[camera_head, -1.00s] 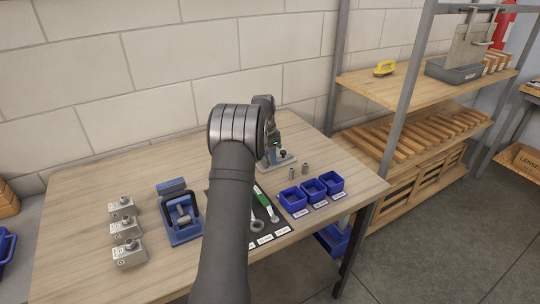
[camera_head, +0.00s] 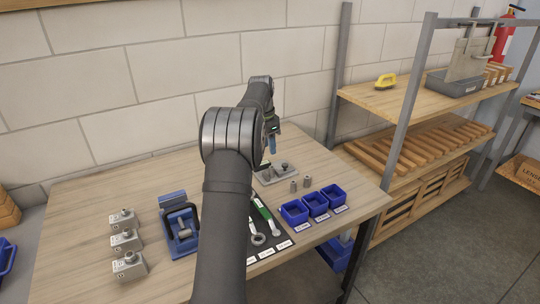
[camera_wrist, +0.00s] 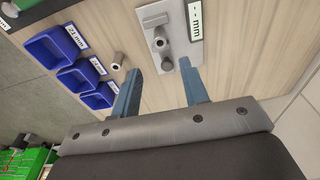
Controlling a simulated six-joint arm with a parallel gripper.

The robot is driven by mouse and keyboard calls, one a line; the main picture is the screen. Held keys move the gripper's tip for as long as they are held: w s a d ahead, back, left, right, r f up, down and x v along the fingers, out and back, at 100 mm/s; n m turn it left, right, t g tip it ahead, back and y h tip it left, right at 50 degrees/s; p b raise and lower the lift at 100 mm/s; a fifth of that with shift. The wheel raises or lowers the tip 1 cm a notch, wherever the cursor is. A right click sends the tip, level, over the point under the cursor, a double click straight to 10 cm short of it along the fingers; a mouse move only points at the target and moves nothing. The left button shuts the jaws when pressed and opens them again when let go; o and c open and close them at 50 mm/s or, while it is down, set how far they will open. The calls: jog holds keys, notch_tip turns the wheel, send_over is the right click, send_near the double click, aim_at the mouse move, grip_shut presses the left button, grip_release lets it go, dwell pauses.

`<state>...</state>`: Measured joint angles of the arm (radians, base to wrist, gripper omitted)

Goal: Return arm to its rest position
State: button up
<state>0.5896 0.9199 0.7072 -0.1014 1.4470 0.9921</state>
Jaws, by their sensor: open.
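My gripper (camera_head: 271,146) hangs above the back part of the wooden workbench (camera_head: 110,180), over a grey metal fixture plate (camera_head: 272,176) with small upright parts on it. In the wrist view my gripper (camera_wrist: 160,68) has its two blue fingers well apart, with nothing held between them. The fixture plate (camera_wrist: 183,50) lies beyond the fingertips there. My dark arm reaches across the middle of the head view and hides part of the bench and the black tool mat.
Wrenches (camera_head: 263,212) lie on the black mat. A blue vise (camera_head: 181,228) and three grey boxes (camera_head: 125,240) stand left. A block wall rises behind; a shelf rack (camera_head: 405,98) is at right.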

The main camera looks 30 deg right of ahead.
aim_at(272, 167)
jog(key=shift+a+r, duration=0.1)
jog(key=shift+r, duration=0.45)
jog(key=f, duration=0.4)
jog(key=d+f, duration=0.1)
jog(key=f, duration=0.7)
jog(key=shift+d+f, duration=0.2)
jog(key=shift+d, duration=0.05)
notch_tip(272, 167, up, 3)
jog(key=shift+r, duration=0.7)
